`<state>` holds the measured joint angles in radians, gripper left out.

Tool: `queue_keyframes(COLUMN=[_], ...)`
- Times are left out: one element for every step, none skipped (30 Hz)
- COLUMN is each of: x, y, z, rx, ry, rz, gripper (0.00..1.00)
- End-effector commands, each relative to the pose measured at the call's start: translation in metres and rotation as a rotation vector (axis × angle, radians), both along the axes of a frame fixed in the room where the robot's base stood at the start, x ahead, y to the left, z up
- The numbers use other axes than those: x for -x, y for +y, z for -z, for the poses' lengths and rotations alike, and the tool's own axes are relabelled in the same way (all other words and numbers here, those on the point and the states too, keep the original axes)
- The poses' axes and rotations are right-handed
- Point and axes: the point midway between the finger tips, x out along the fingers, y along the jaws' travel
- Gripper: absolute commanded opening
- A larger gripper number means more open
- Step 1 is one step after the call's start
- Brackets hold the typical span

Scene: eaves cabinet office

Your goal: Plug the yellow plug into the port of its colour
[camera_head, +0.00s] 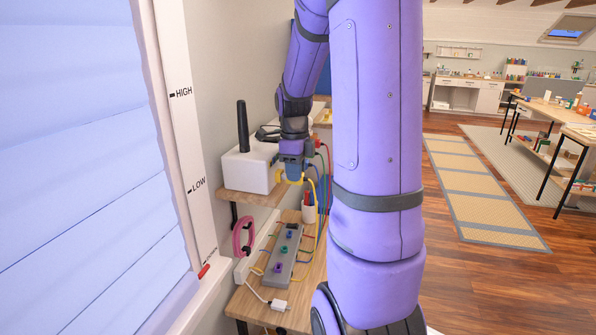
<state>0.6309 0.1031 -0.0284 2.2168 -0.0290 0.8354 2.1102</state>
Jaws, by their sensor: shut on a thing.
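My gripper (291,172) is at the right side of a white box (246,167) with a black antenna, which stands on a wooden shelf. It is shut on the yellow plug (281,177), which shows just below the fingers beside the box. A yellow cable (318,195) runs from there down to the desk. The box's ports are hidden by my gripper and arm. I cannot tell whether the yellow plug touches a port or is apart from it. Red, green and blue cables (324,180) hang just right of my gripper.
A grey strip (283,256) with purple and green pieces lies on the wooden desk below. A pen cup (309,213), a pink ring (243,237) on the wall and a small white block (279,304) are nearby. My arm hides much of the centre; open floor lies right.

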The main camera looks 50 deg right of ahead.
Motion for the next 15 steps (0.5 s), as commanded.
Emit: queue_keyframes(x=[-0.0013,-0.0019,-0.0028,-0.0033,-0.0040,-0.0048,-0.0054,-0.0060,-0.0068,-0.0075,-0.0080,-0.0087,-0.0094,-0.0099,-0.0106], y=[0.0005,0.0008,0.0011,0.0014,0.0016,0.0020,0.0023,0.0026,0.0029,0.0032,0.0034,0.0037,0.0040,0.0042,0.0045], z=[-0.0001,0.0000,0.0000,-0.0001,-0.0001,-0.0001,-0.0001,-0.0001,-0.0001,-0.0001,-0.0001,0.0000,0.0000,0.0000,0.0000], rx=[0.000,0.000,0.000,0.000,0.000,0.000,0.000,0.000,0.000,0.000,0.000,0.000,0.000,0.000,0.000], ry=[0.000,0.000,0.000,0.000,0.000,0.000,0.000,0.000,0.000,0.000,0.000,0.000,0.000,0.000,0.000], rz=[-0.001,-0.001,-0.001,-0.001,-0.002,-0.002,-0.002,-0.002,-0.002,-0.002,-0.002,-0.002,-0.002,-0.002,-0.002], gripper=[0.00,0.00,0.00,0.00,0.00,0.00,0.00,0.00,0.00,0.00,0.00,0.00,0.00,0.00,0.00])
